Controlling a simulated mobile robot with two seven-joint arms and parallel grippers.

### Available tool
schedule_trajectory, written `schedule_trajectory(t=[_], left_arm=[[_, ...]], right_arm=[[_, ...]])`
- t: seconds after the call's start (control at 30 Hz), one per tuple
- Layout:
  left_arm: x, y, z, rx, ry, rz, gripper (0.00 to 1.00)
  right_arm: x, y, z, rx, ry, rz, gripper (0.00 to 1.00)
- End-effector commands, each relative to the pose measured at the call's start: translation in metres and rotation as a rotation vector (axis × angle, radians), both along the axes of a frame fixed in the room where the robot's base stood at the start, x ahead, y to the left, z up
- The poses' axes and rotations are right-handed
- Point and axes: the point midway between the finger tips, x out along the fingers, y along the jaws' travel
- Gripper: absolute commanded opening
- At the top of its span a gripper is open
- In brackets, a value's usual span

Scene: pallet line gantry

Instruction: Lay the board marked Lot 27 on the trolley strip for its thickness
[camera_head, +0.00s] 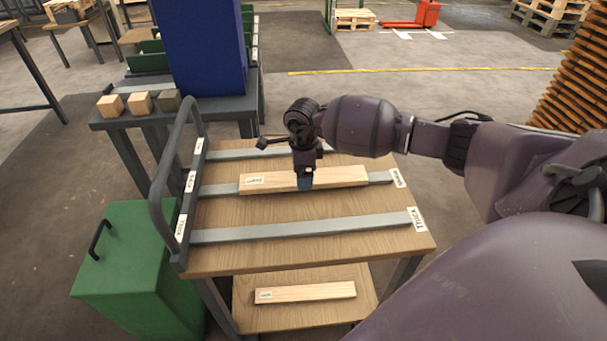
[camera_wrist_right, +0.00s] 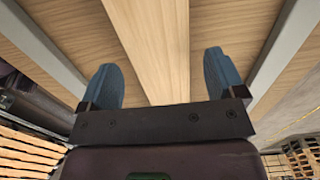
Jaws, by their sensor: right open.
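A pale board (camera_head: 345,177) with a small label near its left end lies along the middle grey strip (camera_head: 382,177) of the trolley (camera_head: 300,255). A second labelled board (camera_head: 320,291) lies on the trolley's lower shelf (camera_head: 300,314). I cannot read either board's label. My left gripper is not in view.
A near strip (camera_head: 300,231) and a far strip (camera_head: 235,154) are bare, with tags at their ends. A grey handle rail (camera_head: 160,180) borders the trolley's left side. A green bin (camera_head: 130,265) stands left; a bench with wooden blocks (camera_head: 140,103) and a blue panel (camera_head: 203,45) stand behind.

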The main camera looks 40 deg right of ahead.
Motion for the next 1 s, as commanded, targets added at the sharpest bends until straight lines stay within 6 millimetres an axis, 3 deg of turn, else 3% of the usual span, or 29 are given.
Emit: schedule_trajectory(t=[0.03, 0.2, 0.5, 1.0], left_arm=[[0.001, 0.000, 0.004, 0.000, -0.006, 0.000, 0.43], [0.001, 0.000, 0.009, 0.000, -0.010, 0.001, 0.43], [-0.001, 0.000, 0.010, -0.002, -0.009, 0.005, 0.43], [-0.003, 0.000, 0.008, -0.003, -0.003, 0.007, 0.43]], right_arm=[[0.001, 0.000, 0.014, -0.001, -0.008, 0.002, 0.89], [0.001, 0.000, 0.048, -0.002, -0.008, 0.002, 0.89], [0.000, 0.000, 0.093, -0.002, -0.003, 0.002, 0.89], [0.000, 0.000, 0.104, -0.001, 0.001, 0.001, 0.89]])
